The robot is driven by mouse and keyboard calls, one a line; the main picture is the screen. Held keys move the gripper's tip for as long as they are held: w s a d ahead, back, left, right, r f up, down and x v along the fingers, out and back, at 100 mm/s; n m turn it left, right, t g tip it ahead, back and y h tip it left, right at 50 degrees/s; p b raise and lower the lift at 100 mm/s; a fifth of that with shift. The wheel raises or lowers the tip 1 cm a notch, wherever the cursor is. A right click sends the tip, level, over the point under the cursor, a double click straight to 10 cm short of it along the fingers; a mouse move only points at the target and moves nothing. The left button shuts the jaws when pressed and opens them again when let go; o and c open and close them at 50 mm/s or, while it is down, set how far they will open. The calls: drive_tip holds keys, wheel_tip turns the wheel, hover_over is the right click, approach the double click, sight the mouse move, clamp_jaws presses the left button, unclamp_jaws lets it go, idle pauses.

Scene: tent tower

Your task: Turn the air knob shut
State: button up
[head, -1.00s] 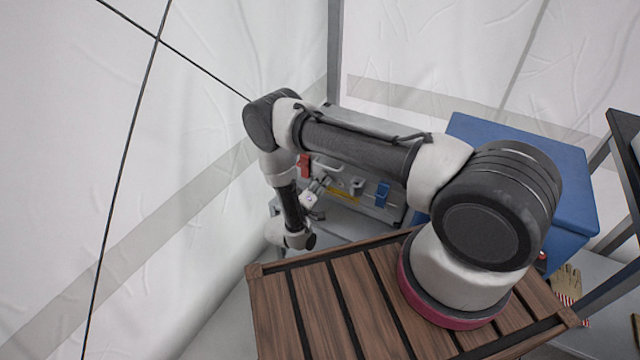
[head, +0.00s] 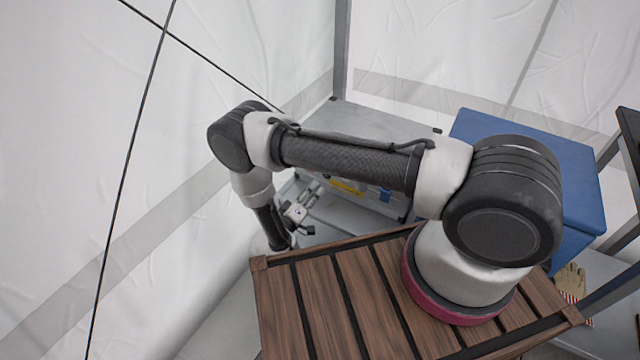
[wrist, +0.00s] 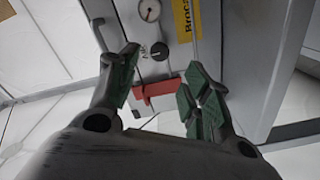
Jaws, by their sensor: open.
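The air knob (wrist: 160,51) is a small round black knob with a pale pointer mark on a grey panel (wrist: 222,40). Lettering that looks like "AIR" is beside it. My gripper (wrist: 163,62) is open, and its green-padded fingers stand to the left and right of the knob in the wrist view. I cannot tell how far the fingertips are from the panel. A red lever-like part (wrist: 155,87) shows below the knob between the fingers. In the head view, my gripper (head: 300,216) is by the grey box's left end, and the knob is hidden.
A round gauge (wrist: 149,10) and a yellow label (wrist: 186,20) are near the knob. The grey box (head: 380,120) also carries a blue part (head: 386,195). A blue box (head: 575,175) stands right, a slatted wooden top (head: 330,310) in front. Tent wall (head: 60,150) is close on the left.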

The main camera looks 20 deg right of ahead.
drive_tip(key=shift+v, duration=1.55)
